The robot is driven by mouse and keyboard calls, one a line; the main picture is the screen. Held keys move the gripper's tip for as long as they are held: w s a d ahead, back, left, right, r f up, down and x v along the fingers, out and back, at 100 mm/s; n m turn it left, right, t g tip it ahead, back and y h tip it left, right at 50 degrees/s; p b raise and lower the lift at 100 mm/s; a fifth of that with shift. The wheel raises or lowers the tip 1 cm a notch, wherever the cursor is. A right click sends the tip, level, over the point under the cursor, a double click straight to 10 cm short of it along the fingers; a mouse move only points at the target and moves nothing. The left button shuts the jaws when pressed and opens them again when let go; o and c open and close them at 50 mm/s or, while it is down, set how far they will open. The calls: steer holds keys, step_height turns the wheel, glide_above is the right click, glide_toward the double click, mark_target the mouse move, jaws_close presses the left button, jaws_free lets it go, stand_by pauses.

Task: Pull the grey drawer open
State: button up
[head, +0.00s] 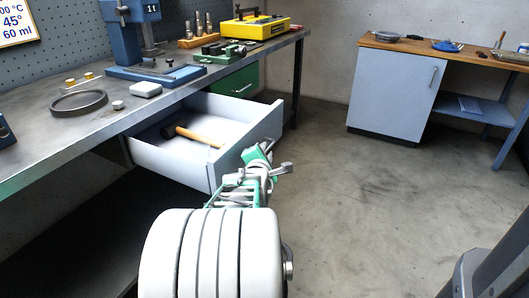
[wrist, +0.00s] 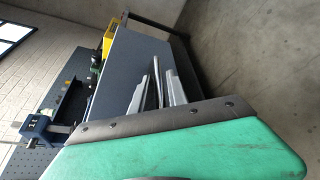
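The grey drawer (head: 262,130) hangs pulled out from under the workbench in the head view. A hammer (head: 195,134) with a wooden handle lies inside it. My gripper (head: 268,160) is at the outer face of the drawer front, near its lower near end. In the wrist view the dark drawer front (wrist: 135,62) is ahead of my gripper (wrist: 158,82). The fingers stand apart, with a thin pale bar between them that looks like the handle. Gaps show beside the bar. Contact is too small to make out.
The workbench (head: 40,125) carries a black ring (head: 79,102), a blue press (head: 140,30) and a yellow case (head: 252,27). A green drawer (head: 238,82) is shut beyond the grey one. The floor between is clear.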

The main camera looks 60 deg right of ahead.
steer(key=p+v, duration=0.2)
steer(key=v, duration=0.5)
steer(key=shift+a, duration=0.4)
steer(key=shift+s, duration=0.1)
